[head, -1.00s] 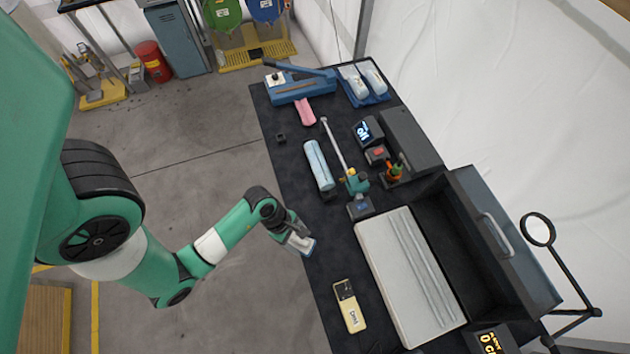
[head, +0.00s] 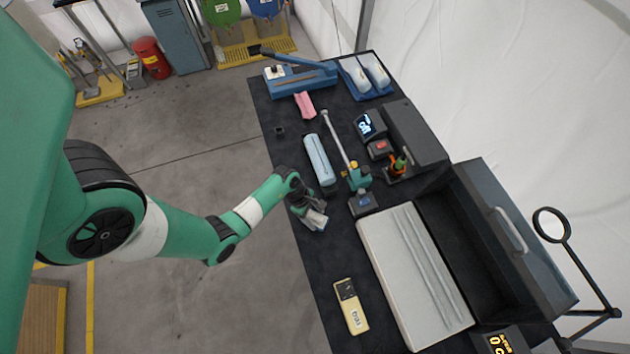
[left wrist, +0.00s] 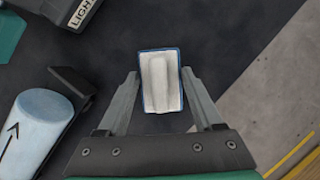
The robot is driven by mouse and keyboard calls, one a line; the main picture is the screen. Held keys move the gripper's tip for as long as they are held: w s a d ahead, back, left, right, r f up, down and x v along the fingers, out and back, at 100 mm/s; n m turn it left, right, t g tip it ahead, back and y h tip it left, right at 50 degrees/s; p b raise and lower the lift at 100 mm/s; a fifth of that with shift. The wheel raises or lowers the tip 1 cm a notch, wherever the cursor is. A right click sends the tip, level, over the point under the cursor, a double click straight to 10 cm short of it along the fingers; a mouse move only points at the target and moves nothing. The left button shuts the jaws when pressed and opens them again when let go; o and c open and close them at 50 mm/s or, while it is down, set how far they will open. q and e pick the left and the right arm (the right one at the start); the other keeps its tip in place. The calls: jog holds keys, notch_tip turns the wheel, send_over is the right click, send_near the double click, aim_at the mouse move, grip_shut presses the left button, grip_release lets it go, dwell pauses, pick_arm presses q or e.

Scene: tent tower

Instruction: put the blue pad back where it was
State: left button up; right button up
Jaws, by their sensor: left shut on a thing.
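The blue pad (left wrist: 160,80) has a pale ridged face with a thin blue rim. My left gripper (left wrist: 160,92) is shut on it, with one finger at each side. In the head view my left gripper (head: 308,208) is over the left edge of the dark table, and the pad (head: 316,221) shows as a small pale piece at its fingertips. The pad appears raised above the table, but the exact gap cannot be told. My right gripper is not in view.
A light-blue roll (head: 320,160) lies just beyond the gripper, near a green-and-grey tool (head: 358,178). A grey ridged board (head: 400,250) and an open dark box (head: 520,260) are to the right. A yellow device (head: 352,312) lies nearer. Dark table between is clear.

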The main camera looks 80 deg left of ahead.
pick_arm(q)
jog(key=o, duration=1.3)
jog(key=shift+r, duration=0.2)
jog(key=p+v, duration=0.3)
jog(key=v, duration=0.8)
jog(key=shift+a+r, duration=0.2)
jog(key=shift+r, duration=0.15)
jog(key=shift+p, duration=0.3)
